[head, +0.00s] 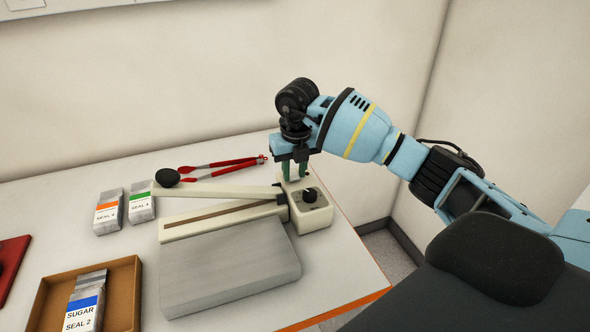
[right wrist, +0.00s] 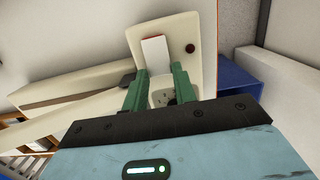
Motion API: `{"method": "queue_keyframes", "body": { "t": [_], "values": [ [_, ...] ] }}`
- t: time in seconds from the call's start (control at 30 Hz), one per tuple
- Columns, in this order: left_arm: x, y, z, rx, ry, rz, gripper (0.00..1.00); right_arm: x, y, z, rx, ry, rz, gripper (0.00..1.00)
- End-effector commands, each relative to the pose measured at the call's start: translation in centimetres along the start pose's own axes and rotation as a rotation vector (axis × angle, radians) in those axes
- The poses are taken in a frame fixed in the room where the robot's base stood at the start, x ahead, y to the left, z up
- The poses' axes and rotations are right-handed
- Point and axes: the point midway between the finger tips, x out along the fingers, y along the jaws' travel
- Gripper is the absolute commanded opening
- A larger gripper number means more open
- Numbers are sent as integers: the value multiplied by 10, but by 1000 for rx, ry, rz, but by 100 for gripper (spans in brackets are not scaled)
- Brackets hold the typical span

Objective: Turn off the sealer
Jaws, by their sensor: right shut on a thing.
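The sealer (head: 311,216) stands on the table, a cream housing with a black dial on top. Its long lever arm (head: 215,190), ending in a black knob, is raised at an angle over the sealing bar (head: 220,218). My right gripper (head: 294,175) points down at the back end of the housing, behind the dial. In the right wrist view, its green fingers (right wrist: 160,70) are on either side of a white rectangular switch (right wrist: 154,50), shut on it. A small dark-red dot (right wrist: 190,48) shows beside it. My left gripper is in neither view.
A grey plate (head: 225,270) lies in front of the sealer. Red tongs (head: 222,164) lie behind it. Two pouches, one orange-banded (head: 108,212) and one green-banded (head: 141,203), are to the left. A brown box (head: 122,290) holds a SUGAR pouch (head: 84,305). The table's right edge is close.

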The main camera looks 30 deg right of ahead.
Motion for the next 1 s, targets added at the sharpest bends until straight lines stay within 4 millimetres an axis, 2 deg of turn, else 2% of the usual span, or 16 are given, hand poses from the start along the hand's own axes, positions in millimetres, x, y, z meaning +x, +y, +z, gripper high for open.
{"method": "queue_keyframes", "body": {
  "t": [0.13,0.17,0.3,0.67,1.0],
  "values": [
    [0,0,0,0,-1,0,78,0,0,0,0,0,0,4],
    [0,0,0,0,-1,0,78,0,0,0,0,-1,0,30],
    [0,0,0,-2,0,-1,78,0,0,0,0,-1,0,48],
    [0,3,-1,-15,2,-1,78,-4,0,0,0,-3,0,49],
    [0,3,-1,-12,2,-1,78,-54,0,1,1,-6,1,49]
  ]
}}
